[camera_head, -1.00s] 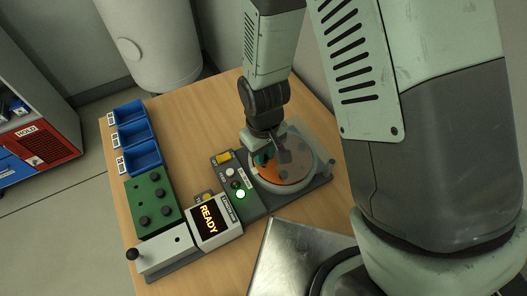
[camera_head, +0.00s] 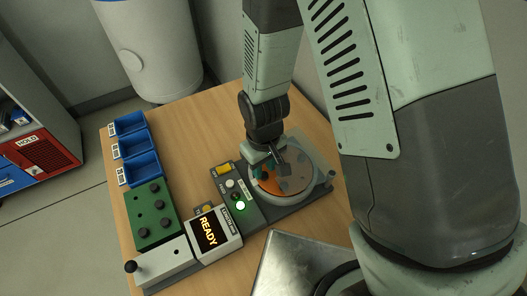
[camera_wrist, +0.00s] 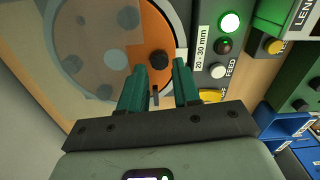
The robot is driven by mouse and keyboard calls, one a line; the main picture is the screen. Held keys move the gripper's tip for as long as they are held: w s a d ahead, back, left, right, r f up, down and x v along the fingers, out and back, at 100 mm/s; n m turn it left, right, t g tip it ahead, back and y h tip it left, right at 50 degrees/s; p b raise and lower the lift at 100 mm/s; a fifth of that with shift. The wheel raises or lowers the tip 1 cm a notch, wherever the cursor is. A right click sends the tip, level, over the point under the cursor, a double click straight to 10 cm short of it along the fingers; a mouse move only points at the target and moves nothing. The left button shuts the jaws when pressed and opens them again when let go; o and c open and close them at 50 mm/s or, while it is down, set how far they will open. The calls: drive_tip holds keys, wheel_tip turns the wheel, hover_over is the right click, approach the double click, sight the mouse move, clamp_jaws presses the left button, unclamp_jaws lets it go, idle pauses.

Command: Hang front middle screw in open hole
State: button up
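My gripper (camera_head: 263,160) is over the round feeder disc (camera_head: 310,185). In the wrist view its two green fingers (camera_wrist: 160,72) are open. A black screw head (camera_wrist: 158,60) lies on the disc's orange sector between and just beyond the fingertips. I cannot tell whether they touch it. Other dark round shapes show on the disc, some under a grey translucent cover. A green block (camera_head: 138,222) at left holds several black screws, including one at its front (camera_head: 145,232). Which hole is open is too small to tell.
A gauge with a READY screen (camera_head: 208,232) and a grey bar (camera_head: 165,262) with a black knob stand at the front. Blue bins (camera_head: 140,168) line the table's left. A feeder panel (camera_head: 236,196) with a lit green button adjoins the disc. Bare wood (camera_head: 190,130) lies behind.

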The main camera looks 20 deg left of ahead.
sight(264, 174)
wheel_tip(264, 174, up, 13)
drive_tip(key=shift+f, duration=0.2)
drive_tip(key=s+d+r+m+t, duration=0.2)
drive_tip(key=d+r+m+t, duration=0.35)
drive_tip(key=d+r, duration=1.3)
drive_tip(key=s+d+r+m, duration=0.3)
drive_tip(key=s+r+m, duration=0.1)
drive_tip(key=s+r, duration=0.1)
drive_tip(key=shift+s+d+r+m, duration=0.15)
drive_tip(key=shift+s+r+m, duration=0.05)
drive_tip(key=shift+s+m, duration=0.2)
